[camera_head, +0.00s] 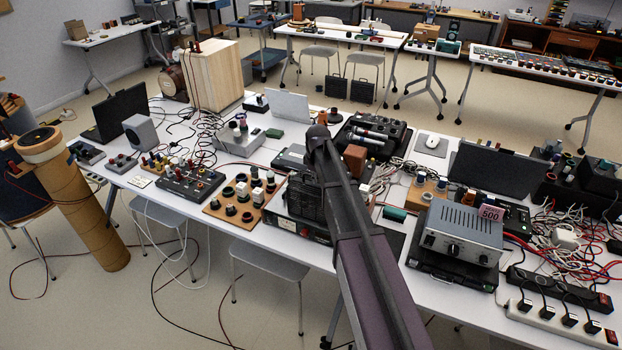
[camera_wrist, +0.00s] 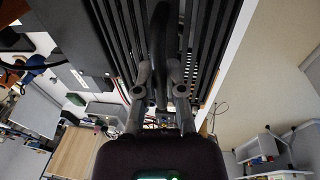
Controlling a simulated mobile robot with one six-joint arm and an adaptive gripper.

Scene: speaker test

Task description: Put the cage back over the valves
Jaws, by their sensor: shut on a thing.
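The cage (camera_head: 303,203) is a black box with slats, just left of my arm in the head view. Its slatted face fills the top of the wrist view (camera_wrist: 205,40). My gripper (camera_wrist: 159,78) is shut on a dark bar of the cage in the wrist view. In the head view my arm hides the fingers. Below the cage is a dark amplifier (camera_head: 287,224) with a lit meter on its front, near the table's front edge. No valves show; I cannot tell whether the cage rests on the amplifier or hangs just above it.
A board with black and white knobs (camera_head: 240,197) lies left of the amplifier. A silver unit (camera_head: 460,233) with a "500" tag stands to the right. Cables crowd the white table.

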